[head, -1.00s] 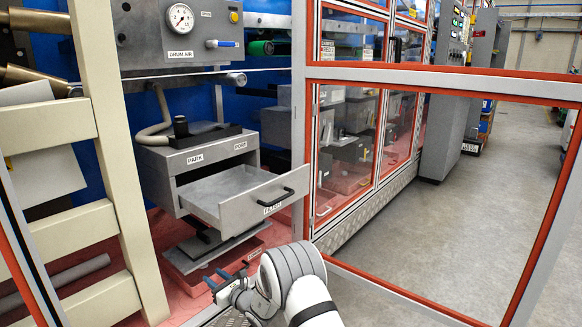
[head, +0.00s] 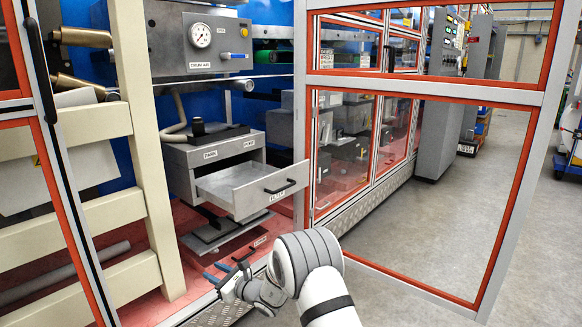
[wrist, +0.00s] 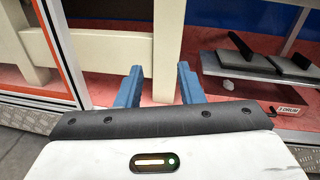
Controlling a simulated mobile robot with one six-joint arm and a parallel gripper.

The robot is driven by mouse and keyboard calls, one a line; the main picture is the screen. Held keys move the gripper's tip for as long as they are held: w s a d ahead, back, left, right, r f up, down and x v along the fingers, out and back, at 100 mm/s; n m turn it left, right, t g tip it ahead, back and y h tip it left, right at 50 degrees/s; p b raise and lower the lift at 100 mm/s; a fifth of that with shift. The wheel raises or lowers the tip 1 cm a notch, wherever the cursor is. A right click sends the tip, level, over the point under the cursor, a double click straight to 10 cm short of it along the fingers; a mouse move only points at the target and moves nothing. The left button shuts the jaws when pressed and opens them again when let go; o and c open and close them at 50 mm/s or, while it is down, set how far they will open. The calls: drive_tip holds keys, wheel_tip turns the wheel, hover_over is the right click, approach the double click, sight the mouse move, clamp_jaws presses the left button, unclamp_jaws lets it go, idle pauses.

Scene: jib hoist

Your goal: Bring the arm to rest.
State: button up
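My gripper (head: 226,275) is at the lower middle of the head view, at the end of my white and grey arm, low in front of the open drawer. In the wrist view my gripper (wrist: 158,84) shows two blue fingers apart with nothing between them. Behind the fingers are a cream frame post and the red floor of the machine bay. The fingers appear to touch nothing, though the exact clearance cannot be told.
A grey drawer (head: 232,190) stands pulled out of its cabinet (head: 180,160). A red-framed door (head: 430,190) stands open on the right. A cream frame (head: 145,150) stands on the left. Open grey floor (head: 440,150) lies on the right. Dark-handled plates (wrist: 245,62) lie in the bay.

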drive_tip(key=s+d+r+n+g+h+p, duration=0.1)
drive_tip(key=s+d+r+n+g+p, duration=0.35)
drive_tip(key=r, duration=0.55)
drive_tip(key=s+d+r+n+g+p, duration=0.1)
drive_tip(key=s+d+r+n+p, duration=0.1)
drive_tip(key=s+r+n+p, duration=0.45)
drive_tip(key=s+d+r+n+g+h+p, duration=0.15)
drive_tip(key=s+d+r+g+p, duration=0.35)
drive_tip(key=r, duration=0.7)
drive_tip(key=s+d+r+n+t+h+p, duration=0.1)
drive_tip(key=s+d+r+n+h+p, duration=0.4)
drive_tip(key=s+d+r+p, duration=0.3)
drive_tip(key=s+d+r+n+t+h+p, duration=0.2)
drive_tip(key=s+d+r+n+h+p, duration=0.3)
drive_tip(key=s+d+r, duration=0.5)
drive_tip(key=s+d+h+p, duration=0.2)
drive_tip(key=s+d, duration=0.3)
drive_tip(key=d, duration=0.3)
drive_tip(key=shift+s+d+r+n+p, duration=0.2)
drive_tip(key=shift+s+r+n+p, duration=0.05)
drive_tip(key=shift+s+n+p, duration=0.1)
